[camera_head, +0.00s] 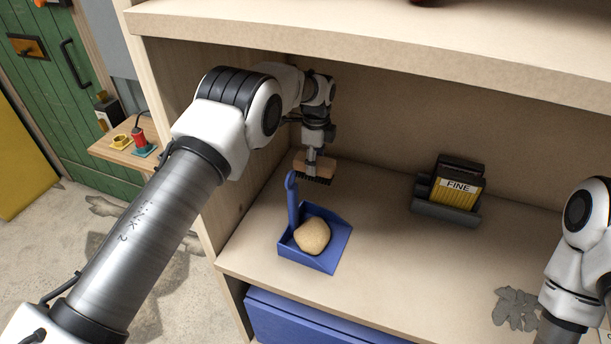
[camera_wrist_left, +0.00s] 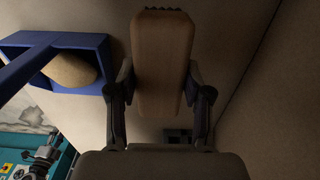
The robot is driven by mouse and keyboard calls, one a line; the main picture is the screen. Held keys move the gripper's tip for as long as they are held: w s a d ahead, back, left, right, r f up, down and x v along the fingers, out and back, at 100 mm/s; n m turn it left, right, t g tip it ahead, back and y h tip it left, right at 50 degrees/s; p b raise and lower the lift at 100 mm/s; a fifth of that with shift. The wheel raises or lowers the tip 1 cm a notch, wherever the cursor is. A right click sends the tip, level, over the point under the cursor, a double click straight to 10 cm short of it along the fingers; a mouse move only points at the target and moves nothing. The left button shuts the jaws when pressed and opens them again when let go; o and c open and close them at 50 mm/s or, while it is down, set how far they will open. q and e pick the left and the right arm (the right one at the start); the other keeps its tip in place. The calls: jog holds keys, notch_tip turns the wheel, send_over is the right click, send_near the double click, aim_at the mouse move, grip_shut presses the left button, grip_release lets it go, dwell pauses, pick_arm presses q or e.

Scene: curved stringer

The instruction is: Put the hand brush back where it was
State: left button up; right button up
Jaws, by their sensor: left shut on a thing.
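The hand brush (camera_head: 316,166) has a wooden block and dark bristles that point down. My left gripper (camera_head: 313,155) is shut on it and holds it inside the shelf bay, behind the blue dustpan (camera_head: 325,262). In the left wrist view the brush's wooden back (camera_wrist_left: 162,62) sits between the two fingers of my left gripper (camera_wrist_left: 161,95). I cannot tell whether the bristles touch the shelf. The dustpan holds a round tan lump (camera_head: 312,236), and its handle stands up at the back left. The fingers of my right gripper are not in view; only my right arm shows at the right edge.
A dark holder with a yellow "FINE" pack (camera_head: 456,188) stands at the back right of the shelf. The upper shelf (camera_head: 370,45) overhangs the bay. The shelf middle (camera_head: 385,235) is clear.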

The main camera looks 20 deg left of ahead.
pick_arm(q)
notch_tip(320, 180, down, 5)
jog(key=shift+a+f+p, duration=0.1)
jog(key=shift+f+p, duration=0.05)
jog(key=shift+p, duration=0.5)
jog(key=shift+w+f, duration=0.1)
jog(key=shift+f, duration=0.1)
jog(key=shift+s+b, duration=0.2)
jog(key=shift+b, duration=0.1)
jog(key=o, duration=0.7)
jog(key=shift+f, duration=0.1)
jog(key=o, duration=0.3)
jog(key=shift+w, duration=0.1)
